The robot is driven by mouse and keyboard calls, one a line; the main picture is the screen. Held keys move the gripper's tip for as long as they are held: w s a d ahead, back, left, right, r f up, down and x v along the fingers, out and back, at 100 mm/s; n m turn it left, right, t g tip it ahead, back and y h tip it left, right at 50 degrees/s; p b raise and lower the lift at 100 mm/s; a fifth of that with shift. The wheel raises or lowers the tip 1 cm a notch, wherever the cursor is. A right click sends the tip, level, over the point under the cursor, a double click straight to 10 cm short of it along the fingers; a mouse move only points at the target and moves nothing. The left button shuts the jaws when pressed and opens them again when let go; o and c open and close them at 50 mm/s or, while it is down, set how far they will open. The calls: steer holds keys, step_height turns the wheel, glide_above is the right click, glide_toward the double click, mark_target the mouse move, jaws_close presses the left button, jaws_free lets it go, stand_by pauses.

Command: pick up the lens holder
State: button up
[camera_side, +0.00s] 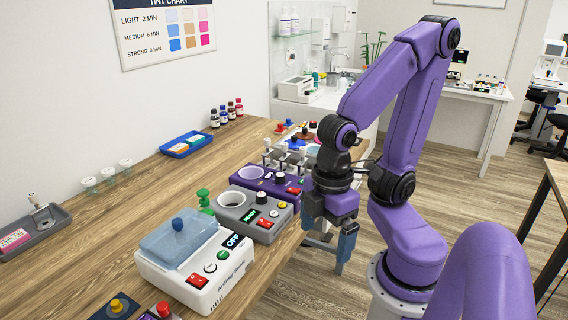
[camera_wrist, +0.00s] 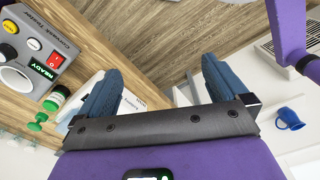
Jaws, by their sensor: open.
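A small pale upright piece with a rounded top (camera_side: 42,215) stands in the grey tray (camera_side: 62,222) at the far left of the side view. It may be the lens holder, but it is too small to tell. It is not seen in the wrist view. My gripper (camera_side: 330,238) hangs off the right edge of the bench, far to the right of that tray. Its blue fingers are apart. In the wrist view my gripper (camera_wrist: 160,78) is open, with nothing held between the fingers.
A white device with a blue lid (camera_side: 185,245), a grey device with a round well (camera_side: 250,215) and a purple device (camera_side: 268,182) stand near my gripper. A green-topped item (camera_side: 204,200) is beside them. A blue tray (camera_side: 186,145) lies behind. The left bench is mostly clear.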

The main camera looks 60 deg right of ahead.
stand_by(0.4)
steer(key=c, duration=0.8)
steer(key=w+d+r+m+t+h, duration=0.15)
steer(key=w+d+m, duration=0.25)
steer(key=w+m, duration=0.6)
steer(key=w+d+r+m+h, duration=0.1)
steer(key=w+d+r+m, duration=0.3)
steer(key=w, duration=1)
steer(key=m+g+h, duration=0.2)
steer(key=m+h, duration=0.1)
steer(key=m, duration=1.4)
glide_toward(284, 150)
steer(key=shift+y, duration=0.25)
steer(key=x, duration=0.6)
steer(key=d+x, duration=0.1)
steer(key=x, duration=0.6)
steer(key=shift+w+r, duration=0.2)
steer(key=shift+w, duration=0.05)
